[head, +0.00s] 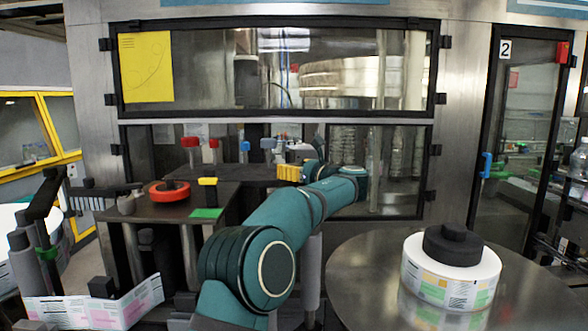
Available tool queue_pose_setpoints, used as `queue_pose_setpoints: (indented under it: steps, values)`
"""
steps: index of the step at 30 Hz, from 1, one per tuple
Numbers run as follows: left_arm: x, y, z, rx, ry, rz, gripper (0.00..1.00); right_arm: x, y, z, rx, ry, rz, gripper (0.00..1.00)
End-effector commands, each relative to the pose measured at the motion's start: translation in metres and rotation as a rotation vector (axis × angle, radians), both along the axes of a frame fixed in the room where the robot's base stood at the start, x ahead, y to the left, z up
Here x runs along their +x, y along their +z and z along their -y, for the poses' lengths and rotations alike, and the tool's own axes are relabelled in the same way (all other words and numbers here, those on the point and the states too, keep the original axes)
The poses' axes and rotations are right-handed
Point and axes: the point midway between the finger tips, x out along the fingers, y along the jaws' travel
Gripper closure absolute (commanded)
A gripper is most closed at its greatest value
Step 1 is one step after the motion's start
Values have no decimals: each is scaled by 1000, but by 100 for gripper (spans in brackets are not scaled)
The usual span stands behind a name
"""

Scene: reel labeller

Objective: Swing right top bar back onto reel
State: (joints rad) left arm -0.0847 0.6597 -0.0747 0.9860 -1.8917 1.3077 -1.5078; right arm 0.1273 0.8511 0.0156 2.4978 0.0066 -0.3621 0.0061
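A white label reel (450,287) with coloured labels round its side lies flat on a round metal table (360,285) at the right. A black stepped hub (453,245) sits on its top. Another white reel (12,222) is cut off at the left edge, beside a dark bar assembly (48,205). I cannot pick out a separate right top bar for certain. My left gripper is not in view.
A dark worktop (160,212) holds a red ring (169,191), a yellow-topped post (208,182) and a green pad (207,213). A label strip (98,308) hangs at the lower left. A windowed steel cabinet (275,70) stands behind. The right table's front left is clear.

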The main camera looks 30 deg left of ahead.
Motion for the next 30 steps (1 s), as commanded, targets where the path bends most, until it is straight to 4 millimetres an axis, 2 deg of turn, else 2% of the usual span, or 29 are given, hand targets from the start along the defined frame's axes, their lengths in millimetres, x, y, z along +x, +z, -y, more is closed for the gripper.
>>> queue_pose_setpoints:
  steps: [10,14,15,16,30]
  values:
    - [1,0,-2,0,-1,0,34,0,0,0,0,0,1,38]
    - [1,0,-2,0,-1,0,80,0,0,0,0,0,1,38]
    - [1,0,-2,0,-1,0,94,0,0,0,0,0,0,38]
    - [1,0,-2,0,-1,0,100,0,0,0,0,0,0,38]
    - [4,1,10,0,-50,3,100,0,-1,0,0,0,0,38]
